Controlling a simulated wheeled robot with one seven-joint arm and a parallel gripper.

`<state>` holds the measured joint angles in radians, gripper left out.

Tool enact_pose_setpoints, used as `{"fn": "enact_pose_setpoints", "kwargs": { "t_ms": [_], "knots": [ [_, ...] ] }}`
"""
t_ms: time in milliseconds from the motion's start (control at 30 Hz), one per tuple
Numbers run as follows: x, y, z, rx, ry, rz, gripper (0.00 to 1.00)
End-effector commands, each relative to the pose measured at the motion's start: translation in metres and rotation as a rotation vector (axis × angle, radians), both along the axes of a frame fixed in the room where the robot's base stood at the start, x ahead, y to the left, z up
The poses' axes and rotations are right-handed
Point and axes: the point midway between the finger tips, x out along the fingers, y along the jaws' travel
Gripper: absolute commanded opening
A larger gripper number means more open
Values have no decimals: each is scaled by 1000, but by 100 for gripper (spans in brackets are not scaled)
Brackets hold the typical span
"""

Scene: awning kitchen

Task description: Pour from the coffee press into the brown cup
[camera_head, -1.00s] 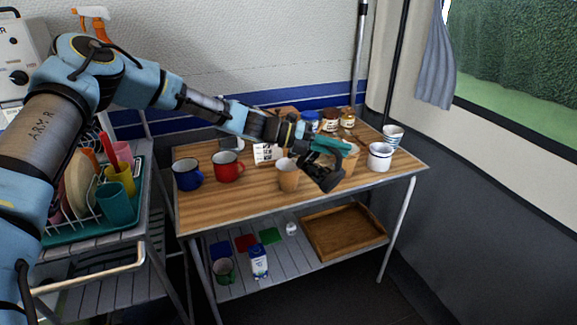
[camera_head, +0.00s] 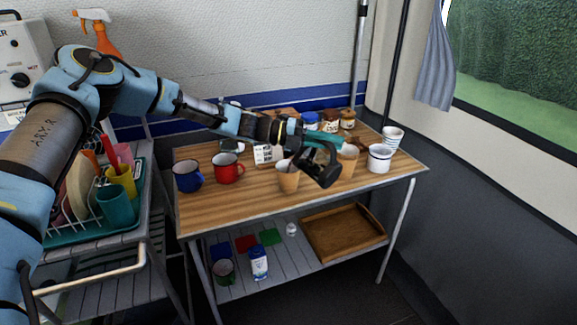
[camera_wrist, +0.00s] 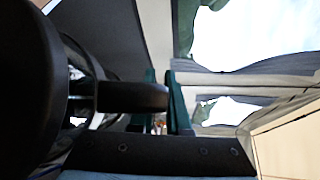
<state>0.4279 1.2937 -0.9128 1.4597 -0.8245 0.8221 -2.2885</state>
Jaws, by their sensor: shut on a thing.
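My gripper (camera_head: 322,140), with teal fingers, is shut on the black handle of the coffee press (camera_head: 318,170). The press is strongly tilted above the table, its mouth end toward the left. A tan-brown cup (camera_head: 288,181) stands upright just below and left of the press. A thin dark streak shows at its mouth; I cannot tell whether this is flowing coffee. A second tan-brown cup (camera_head: 349,162) stands just right of the press, partly hidden by it. In the wrist view the dark handle (camera_wrist: 132,97) lies between the teal fingers (camera_wrist: 165,100).
The wooden table (camera_head: 230,208) holds a blue mug (camera_head: 187,176) and red mug (camera_head: 228,168) at left, white cups (camera_head: 380,158) at right and jars (camera_head: 330,121) behind. A dish rack (camera_head: 75,225) stands left. The table's front strip is clear.

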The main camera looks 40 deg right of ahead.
Motion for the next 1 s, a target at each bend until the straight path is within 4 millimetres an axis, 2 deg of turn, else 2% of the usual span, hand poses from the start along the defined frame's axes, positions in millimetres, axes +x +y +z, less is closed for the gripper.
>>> {"fn": "enact_pose_setpoints", "kwargs": {
  "t_ms": [1000],
  "knots": [
    [6, 0, 5, -5, 33, 0, 0]
  ]
}}
